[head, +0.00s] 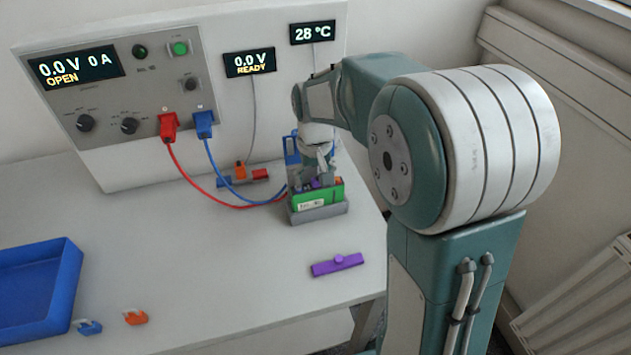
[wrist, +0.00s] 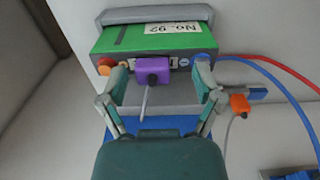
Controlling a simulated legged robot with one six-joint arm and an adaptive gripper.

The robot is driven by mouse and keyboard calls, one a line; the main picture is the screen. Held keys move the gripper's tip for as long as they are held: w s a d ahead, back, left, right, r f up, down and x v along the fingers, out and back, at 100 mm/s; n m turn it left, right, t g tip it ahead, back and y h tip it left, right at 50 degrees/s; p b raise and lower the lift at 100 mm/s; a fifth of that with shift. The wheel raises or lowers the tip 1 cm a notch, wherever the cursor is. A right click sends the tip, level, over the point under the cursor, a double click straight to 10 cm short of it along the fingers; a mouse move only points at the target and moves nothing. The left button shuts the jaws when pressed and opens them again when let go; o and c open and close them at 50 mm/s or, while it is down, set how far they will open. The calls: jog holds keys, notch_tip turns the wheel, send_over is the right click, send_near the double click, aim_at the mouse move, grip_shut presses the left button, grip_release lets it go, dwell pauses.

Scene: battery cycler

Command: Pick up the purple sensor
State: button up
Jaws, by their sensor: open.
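The purple sensor (wrist: 152,70) is a small block with a thin grey lead, at the face of the green battery (wrist: 135,38) in the wrist view. A bit of purple also shows at the battery's top in the head view (head: 316,183). My gripper (wrist: 160,84) is open, one finger on each side of the sensor, with gaps visible on both sides. In the head view my gripper (head: 319,172) is over the battery and its fingertips are partly hidden. The battery (head: 319,193) stands in a grey tray (head: 320,214).
A red plug (head: 168,127) and blue plug (head: 204,124) lead cables to the battery. A purple bar with a knob (head: 337,264) lies on the table. A blue bin (head: 35,290) and orange (head: 136,317) and blue (head: 89,326) clips are at front left.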

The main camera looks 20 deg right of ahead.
jog(key=shift+a, duration=0.1)
jog(key=shift+c, duration=0.3)
jog(key=c, duration=0.5)
jog(key=shift+d, duration=0.55)
grip_shut()
jog(key=shift+s+a, duration=0.1)
